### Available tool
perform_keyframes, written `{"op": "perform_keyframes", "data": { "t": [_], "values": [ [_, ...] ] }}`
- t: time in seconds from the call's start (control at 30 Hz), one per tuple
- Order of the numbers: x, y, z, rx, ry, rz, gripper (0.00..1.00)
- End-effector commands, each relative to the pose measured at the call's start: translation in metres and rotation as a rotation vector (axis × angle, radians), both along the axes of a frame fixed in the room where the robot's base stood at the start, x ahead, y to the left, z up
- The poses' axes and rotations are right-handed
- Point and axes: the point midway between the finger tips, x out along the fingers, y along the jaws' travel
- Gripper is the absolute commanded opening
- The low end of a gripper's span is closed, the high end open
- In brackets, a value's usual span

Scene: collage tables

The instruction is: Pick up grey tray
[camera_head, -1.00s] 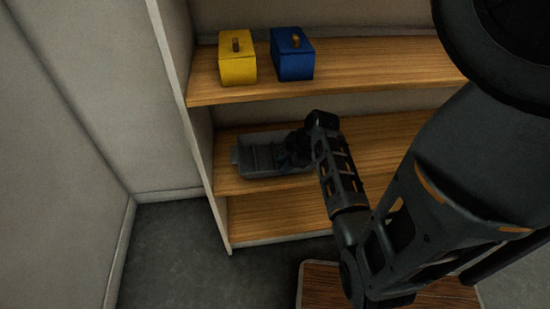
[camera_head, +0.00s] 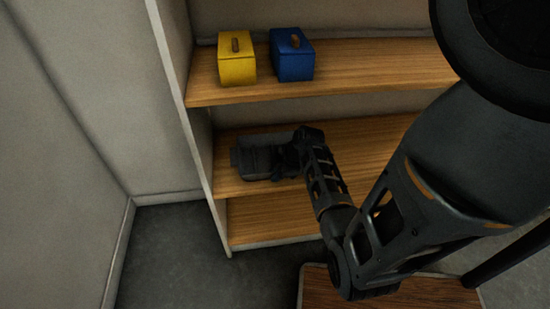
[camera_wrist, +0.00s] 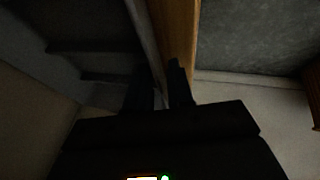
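The grey tray (camera_head: 255,160) lies on the middle wooden shelf, near its left end. It looks empty, and my gripper hides its right part. My gripper (camera_head: 277,163) is at the tray's right end in the head view. In the dark wrist view, the ridged inside of the tray (camera_wrist: 95,55) fills the upper left. There my gripper (camera_wrist: 160,92) has its two fingers apart, one on each side of the tray's near wall. I cannot tell whether either finger touches the wall.
A yellow box (camera_head: 237,68) and a blue box (camera_head: 292,62) stand on the upper shelf (camera_head: 390,62) above. The side panel (camera_head: 180,90) of the shelf unit is close left of the tray. The middle shelf (camera_head: 375,145) is clear to the right.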

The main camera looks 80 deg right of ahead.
Motion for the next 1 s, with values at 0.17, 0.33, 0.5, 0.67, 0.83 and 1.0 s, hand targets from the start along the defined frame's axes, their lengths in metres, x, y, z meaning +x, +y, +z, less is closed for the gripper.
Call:
{"op": "perform_keyframes", "data": {
  "t": [0.17, 0.33, 0.5, 0.67, 0.83, 1.0],
  "values": [
    [0.000, 0.000, 0.000, 0.000, 0.000, 0.000, 0.04],
    [0.000, 0.000, 0.000, 0.000, 0.000, 0.000, 0.00],
    [0.000, 0.000, 0.000, 0.000, 0.000, 0.000, 0.00],
    [0.000, 0.000, 0.001, -0.001, 0.000, 0.000, 0.00],
    [0.000, 0.001, 0.002, -0.001, 0.000, 0.000, 0.00],
    [-0.001, 0.003, 0.014, -0.004, -0.001, -0.001, 0.00]
  ]
}}
